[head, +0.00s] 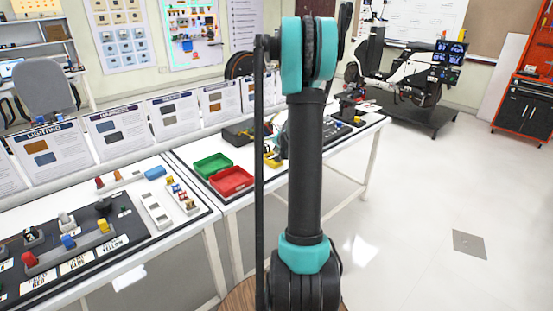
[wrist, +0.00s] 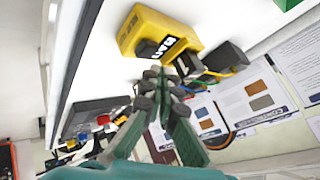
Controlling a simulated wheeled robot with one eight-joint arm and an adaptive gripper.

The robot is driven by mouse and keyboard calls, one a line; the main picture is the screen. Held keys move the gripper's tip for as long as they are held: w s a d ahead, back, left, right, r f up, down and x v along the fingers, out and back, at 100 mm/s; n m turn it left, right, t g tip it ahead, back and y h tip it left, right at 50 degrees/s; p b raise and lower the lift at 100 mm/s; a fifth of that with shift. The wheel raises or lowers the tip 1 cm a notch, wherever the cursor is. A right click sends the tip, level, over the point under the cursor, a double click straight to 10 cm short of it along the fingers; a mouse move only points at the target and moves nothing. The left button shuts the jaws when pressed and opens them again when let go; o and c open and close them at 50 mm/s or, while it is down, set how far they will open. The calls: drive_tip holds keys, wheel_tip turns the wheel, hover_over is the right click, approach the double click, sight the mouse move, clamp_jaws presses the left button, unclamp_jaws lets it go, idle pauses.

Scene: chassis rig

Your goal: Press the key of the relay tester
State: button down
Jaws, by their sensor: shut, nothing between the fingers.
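The likely relay tester, a yellow box (wrist: 143,24) with a black label in white letters, lies on the white bench top in the wrist view. Its lettering is too small to read surely. Part of a yellow thing (head: 268,160) also shows beside my arm in the head view. My gripper (wrist: 160,74) is shut and empty, its fingertips overlapping the lower edge of the box in the wrist view. I cannot tell whether they touch it. I cannot make out the key. A black block (wrist: 228,58) with yellow and blue wires sits beside the box.
A green bin (head: 213,166) and a red bin (head: 232,181) stand on the bench left of my arm. Upright cards (head: 176,115) line its back. A dark case (wrist: 98,106) and small coloured parts lie further along. Open floor (head: 420,230) is at right.

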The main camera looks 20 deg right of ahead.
drive_tip(key=shift+r, duration=2.35)
drive_tip(key=shift+s+a, duration=0.15)
drive_tip(key=s+a+n+g+y, duration=0.15)
drive_tip(key=s+a+n, duration=0.35)
drive_tip(key=s+a, duration=1.05)
drive_tip(key=s+a+f+n+g, duration=0.1)
drive_tip(key=s+a+f+n, duration=0.1)
drive_tip(key=s, duration=0.8)
drive_tip(key=s+a+f+n+g, duration=0.2)
drive_tip(key=s+a+f, duration=0.1)
drive_tip(key=s, duration=0.8)
drive_tip(key=shift+s+f+n+h, duration=0.3)
drive_tip(key=shift+f+n+h, duration=0.15)
drive_tip(key=shift+f, duration=0.15)
